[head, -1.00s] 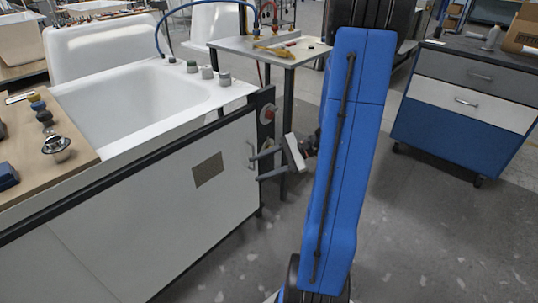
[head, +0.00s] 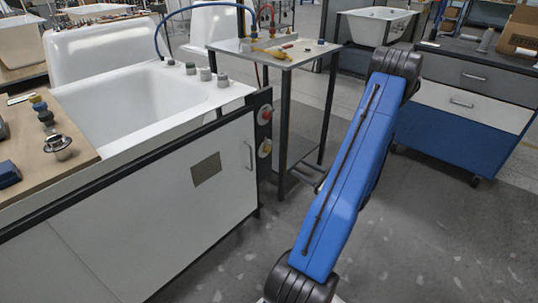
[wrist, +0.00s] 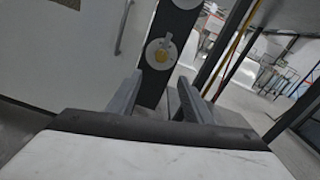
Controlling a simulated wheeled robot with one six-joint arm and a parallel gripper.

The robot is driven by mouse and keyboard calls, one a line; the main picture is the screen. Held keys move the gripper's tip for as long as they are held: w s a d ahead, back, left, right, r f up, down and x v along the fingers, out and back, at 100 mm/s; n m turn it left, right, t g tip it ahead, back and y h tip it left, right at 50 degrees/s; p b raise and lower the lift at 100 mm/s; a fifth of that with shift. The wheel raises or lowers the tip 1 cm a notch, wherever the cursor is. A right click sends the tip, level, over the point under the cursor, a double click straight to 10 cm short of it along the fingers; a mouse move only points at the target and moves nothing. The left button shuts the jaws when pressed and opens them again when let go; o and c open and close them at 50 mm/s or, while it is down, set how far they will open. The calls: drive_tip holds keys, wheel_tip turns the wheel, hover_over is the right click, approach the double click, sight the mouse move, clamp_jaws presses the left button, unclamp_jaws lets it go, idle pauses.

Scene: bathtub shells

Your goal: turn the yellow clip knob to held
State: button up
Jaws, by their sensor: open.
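The yellow clip knob (head: 265,148) sits on a pale round plate on the dark upright panel at the end of the tub bench, below a red knob (head: 265,115). In the wrist view the yellow knob (wrist: 161,55) is at upper centre, with a small pale tab above it. My gripper (wrist: 160,78) is open and empty, its two fingers pointing toward the panel. The knob shows just beyond and between the fingertips, apart from them. The head view does not show my gripper.
A white door with a handle (head: 249,156) is left of the panel. A small metal-topped table (head: 274,52) with dark legs stands behind it. A blue drawer cabinet (head: 455,125) is at the right. Open floor lies between.

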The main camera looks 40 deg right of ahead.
sight(269, 151)
drive_tip(key=w, duration=1.1)
drive_tip(key=w+a, duration=0.1)
drive_tip(key=w, duration=0.5)
drive_tip(key=shift+w+a+f, duration=0.1)
drive_tip(key=shift+c, duration=0.7)
drive_tip(key=c, duration=0.9)
